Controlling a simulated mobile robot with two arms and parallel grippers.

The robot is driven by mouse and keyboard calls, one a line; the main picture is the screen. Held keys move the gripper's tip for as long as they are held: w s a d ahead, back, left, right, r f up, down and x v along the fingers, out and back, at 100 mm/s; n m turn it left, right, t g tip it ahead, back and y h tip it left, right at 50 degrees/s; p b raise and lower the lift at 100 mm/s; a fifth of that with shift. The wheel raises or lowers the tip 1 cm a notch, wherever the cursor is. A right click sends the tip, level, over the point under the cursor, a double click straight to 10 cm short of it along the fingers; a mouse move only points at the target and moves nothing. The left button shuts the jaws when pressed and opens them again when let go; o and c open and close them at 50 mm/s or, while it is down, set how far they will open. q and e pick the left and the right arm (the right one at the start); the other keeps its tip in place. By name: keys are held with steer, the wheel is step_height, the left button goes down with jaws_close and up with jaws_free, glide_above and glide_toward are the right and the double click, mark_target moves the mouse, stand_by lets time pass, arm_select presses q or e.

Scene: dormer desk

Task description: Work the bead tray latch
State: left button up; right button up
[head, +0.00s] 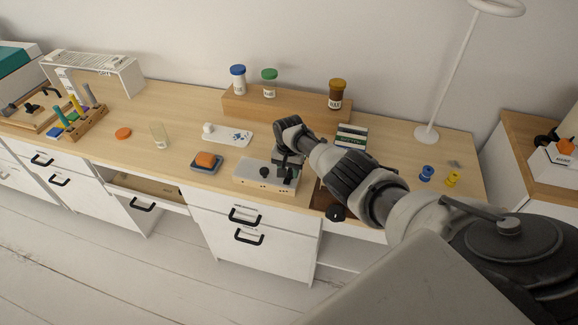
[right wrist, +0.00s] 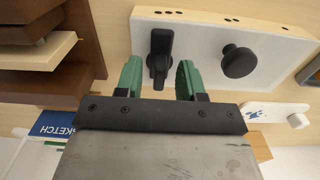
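A white box (head: 252,182) with a black round knob and a black latch lever stands near the desk's front edge. In the right wrist view the box top (right wrist: 203,40) carries the knob (right wrist: 239,62) and the latch lever (right wrist: 160,58). My right gripper (head: 286,171) is over the lever end of the box. In the right wrist view its green fingers (right wrist: 160,80) are apart, one on each side of the lever, with gaps showing. Whether a finger touches it cannot be told. The lever's foot is partly hidden in the head view. My left gripper is not in view.
A sponge on a dish (head: 206,161) and a white plate with blue marks (head: 236,134) stand left of the box. Books (head: 351,138) are behind my right arm. Spools (head: 427,173) lie at right. A drawer (head: 147,188) is open at left.

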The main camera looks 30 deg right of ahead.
mark_target(289, 170)
steer(key=shift+r, duration=0.45)
step_height(289, 170, up, 9)
steer(key=shift+f+p, duration=0.2)
steer(key=shift+p, duration=0.95)
steer(key=shift+r, duration=0.65)
